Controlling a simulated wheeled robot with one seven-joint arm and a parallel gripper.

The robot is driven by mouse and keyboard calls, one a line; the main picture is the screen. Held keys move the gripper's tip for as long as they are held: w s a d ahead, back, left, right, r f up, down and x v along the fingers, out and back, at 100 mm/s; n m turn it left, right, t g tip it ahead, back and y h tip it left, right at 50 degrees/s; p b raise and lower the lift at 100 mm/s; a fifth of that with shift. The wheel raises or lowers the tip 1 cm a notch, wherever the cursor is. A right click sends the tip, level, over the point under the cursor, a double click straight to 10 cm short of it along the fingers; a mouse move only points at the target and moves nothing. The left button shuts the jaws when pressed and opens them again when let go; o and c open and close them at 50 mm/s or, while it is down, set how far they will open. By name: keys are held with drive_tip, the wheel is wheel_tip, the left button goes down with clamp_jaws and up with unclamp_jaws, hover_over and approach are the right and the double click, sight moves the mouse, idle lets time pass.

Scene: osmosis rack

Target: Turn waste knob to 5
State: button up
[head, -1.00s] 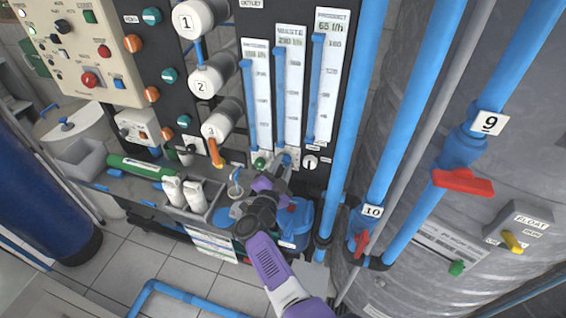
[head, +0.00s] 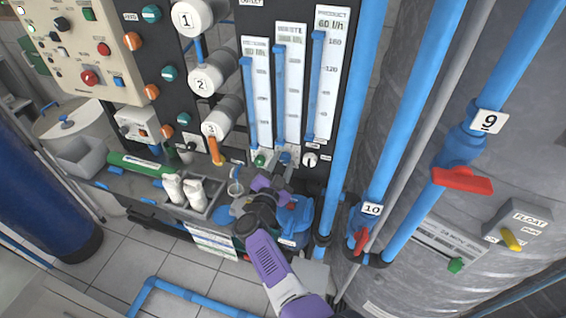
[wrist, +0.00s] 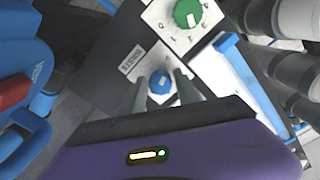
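The waste knob (wrist: 160,83) is blue and sits on a white plate beside a label reading WASTE in the wrist view. A white mark shows on the knob, but the scale around it is too small and partly covered to read. My gripper (wrist: 161,90) is open, with one grey finger on each side of the blue knob and a visible gap between them. I cannot tell whether the fingertips touch it. In the head view my gripper (head: 275,182) is just in front of the foot of the flow meter panel, and hides part of the waste knob area.
A green knob (wrist: 187,14) on a white plate is close beyond the blue one. The waste flow meter (head: 289,85) stands above, between two others; the product display reads about 60 l/h. A white knob (head: 310,160) sits at the right. Blue pipes (head: 345,120) rise close by.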

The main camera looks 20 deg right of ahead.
drive_tip(key=shift+o, duration=0.9)
drive_tip(key=shift+s, duration=0.1)
drive_tip(key=v, duration=0.7)
drive_tip(key=shift+s+a, duration=0.2)
drive_tip(key=shift+s, duration=0.05)
drive_tip(key=shift+a, duration=0.1)
